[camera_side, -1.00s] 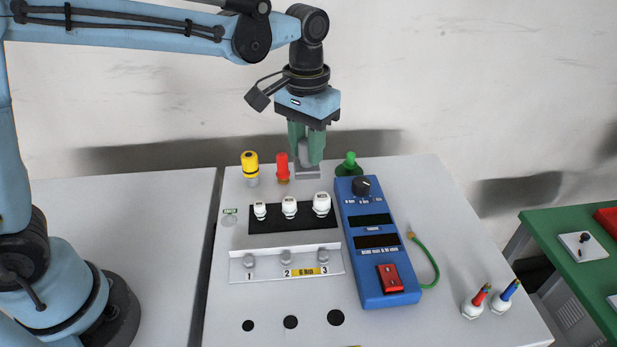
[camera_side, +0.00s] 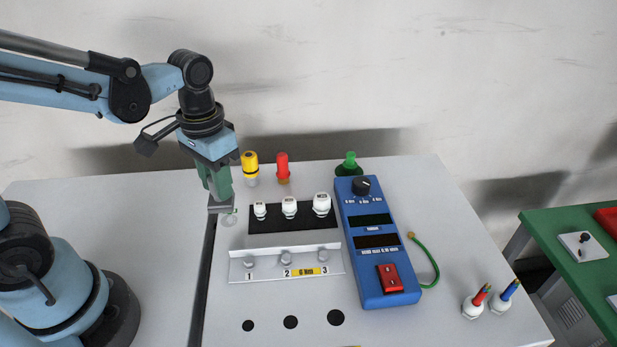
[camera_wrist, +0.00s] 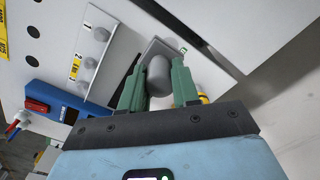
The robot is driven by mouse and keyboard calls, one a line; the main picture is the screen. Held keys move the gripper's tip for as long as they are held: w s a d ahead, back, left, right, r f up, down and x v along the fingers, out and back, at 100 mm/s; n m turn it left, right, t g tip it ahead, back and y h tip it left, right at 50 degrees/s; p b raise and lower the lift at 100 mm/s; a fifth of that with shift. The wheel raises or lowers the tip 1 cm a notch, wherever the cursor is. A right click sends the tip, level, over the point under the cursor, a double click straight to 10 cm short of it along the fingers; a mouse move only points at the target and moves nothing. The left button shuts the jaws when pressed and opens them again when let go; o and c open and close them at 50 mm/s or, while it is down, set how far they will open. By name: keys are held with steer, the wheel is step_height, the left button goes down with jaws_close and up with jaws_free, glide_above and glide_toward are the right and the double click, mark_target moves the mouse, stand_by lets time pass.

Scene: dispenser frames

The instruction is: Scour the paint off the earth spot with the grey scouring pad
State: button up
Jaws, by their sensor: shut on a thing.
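My gripper (camera_side: 217,190) has green fingers shut on the grey scouring pad (camera_side: 219,205). In the wrist view, my gripper (camera_wrist: 158,72) grips the pad's round grey knob, and the pad's flat grey plate (camera_wrist: 152,47) shows beyond it. The pad is at the left edge of the panel, beside the small green earth label (camera_side: 236,211). The earth spot (camera_side: 229,220) is a faint round patch just below the pad and is partly hidden. I cannot tell whether the pad touches the panel.
A yellow-topped (camera_side: 250,167) and a red-topped (camera_side: 282,167) piece stand at the back, right of my gripper. Several white plugs stand on a black strip (camera_side: 262,226). A blue meter (camera_side: 376,260) lies to the right. A dark gap (camera_side: 204,280) runs along the panel's left edge.

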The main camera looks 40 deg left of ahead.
steer(key=shift+f, duration=2.75)
steer(key=shift+w+a+f, duration=0.2)
steer(key=shift+f, duration=0.2)
steer(key=shift+w+a+f, duration=0.15)
steer(key=shift+w+f, duration=0.05)
steer(key=shift+f, duration=0.15)
steer(key=shift+c, duration=0.4)
steer(key=shift+w+a, duration=1.05)
steer(key=shift+a, duration=0.05)
jaws_close()
steer(key=shift+s+d+f, duration=0.1)
steer(key=shift+s+d, duration=0.9)
steer(key=shift+d, duration=0.05)
steer(key=shift+s+d, duration=0.4)
steer(key=shift+d, duration=0.05)
steer(key=shift+r, duration=4.3)
steer(key=shift+f, duration=0.1)
